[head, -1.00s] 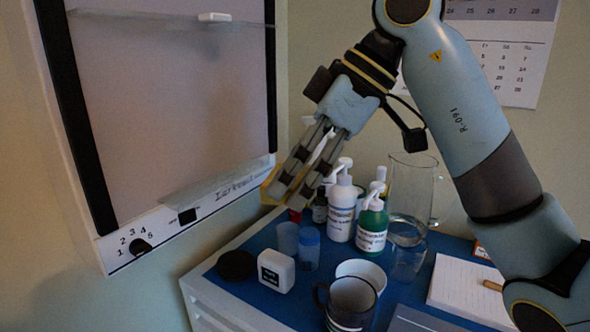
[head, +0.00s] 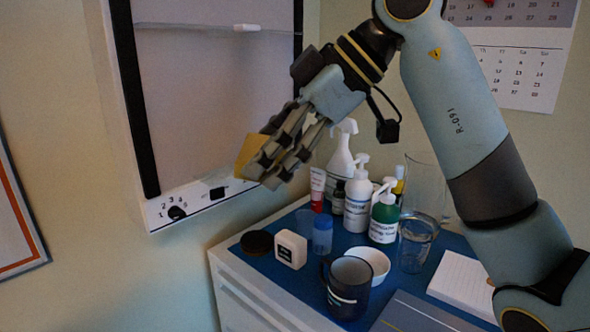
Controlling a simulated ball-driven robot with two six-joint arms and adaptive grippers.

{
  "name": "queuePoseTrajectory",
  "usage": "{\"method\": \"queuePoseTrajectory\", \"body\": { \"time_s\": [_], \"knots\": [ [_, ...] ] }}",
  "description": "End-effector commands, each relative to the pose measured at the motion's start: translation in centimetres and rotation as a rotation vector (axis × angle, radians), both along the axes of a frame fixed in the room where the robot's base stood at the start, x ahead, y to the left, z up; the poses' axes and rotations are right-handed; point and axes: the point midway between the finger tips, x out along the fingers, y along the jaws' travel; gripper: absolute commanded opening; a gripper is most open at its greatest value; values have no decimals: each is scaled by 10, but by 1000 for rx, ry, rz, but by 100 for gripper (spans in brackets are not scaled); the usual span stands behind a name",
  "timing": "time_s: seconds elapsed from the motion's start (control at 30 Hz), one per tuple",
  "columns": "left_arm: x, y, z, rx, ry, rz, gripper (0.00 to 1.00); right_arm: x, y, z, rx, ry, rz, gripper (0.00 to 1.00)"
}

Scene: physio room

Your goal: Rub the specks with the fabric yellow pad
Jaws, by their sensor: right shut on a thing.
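My right gripper (head: 266,168) is shut on the yellow pad (head: 248,155), which sticks out to the left of the fingertips. Part of the pad is hidden by the fingers. The gripper hangs in front of the lower right part of a pale wall panel (head: 200,95) with black side strips. I cannot tell from this view whether the pad touches the panel. I cannot make out any specks; the arm and gripper cover part of the area. My left gripper is not in view.
Below stands a blue-topped cabinet (head: 277,271) with a spray bottle (head: 341,165), pump bottles (head: 383,222), a dark mug (head: 348,287), a white bowl (head: 372,262), a glass pitcher (head: 424,190) and a notepad (head: 462,285). The wall left of the panel is bare, up to a framed picture (head: 18,225).

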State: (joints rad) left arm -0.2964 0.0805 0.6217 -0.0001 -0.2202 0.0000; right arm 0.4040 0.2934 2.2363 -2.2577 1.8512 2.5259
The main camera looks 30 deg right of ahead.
Motion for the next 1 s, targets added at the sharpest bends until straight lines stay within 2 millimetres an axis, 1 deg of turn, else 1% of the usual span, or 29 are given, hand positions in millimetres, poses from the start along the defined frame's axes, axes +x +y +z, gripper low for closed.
{"method": "queuePoseTrajectory", "body": {
  "time_s": [0.03,0.07,0.17,0.27,0.37,0.4,0.47,0.5,0.57,0.6,0.7,0.8,0.9,1.0],
  "knots": [
    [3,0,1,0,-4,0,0,5,5,11,8,-35,26,55],
    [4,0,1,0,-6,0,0,7,8,17,12,-55,42,55],
    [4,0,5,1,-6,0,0,14,17,41,27,-129,96,55],
    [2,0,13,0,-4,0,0,19,26,75,50,-217,150,55],
    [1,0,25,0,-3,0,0,20,33,119,80,-328,198,55],
    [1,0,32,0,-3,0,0,18,35,141,97,-380,214,55],
    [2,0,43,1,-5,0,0,13,36,174,120,-465,227,55],
    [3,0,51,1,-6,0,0,9,35,196,136,-522,229,55],
    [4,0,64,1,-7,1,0,1,33,227,157,-608,221,55],
    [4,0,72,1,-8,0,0,-4,31,247,169,-666,212,55],
    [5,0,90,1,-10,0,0,-17,24,282,193,-793,184,55],
    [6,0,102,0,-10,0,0,-25,20,302,215,-889,165,55],
    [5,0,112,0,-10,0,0,-31,18,313,236,-965,156,55],
    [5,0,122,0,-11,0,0,-35,18,319,260,-1034,156,55]
  ]
}}
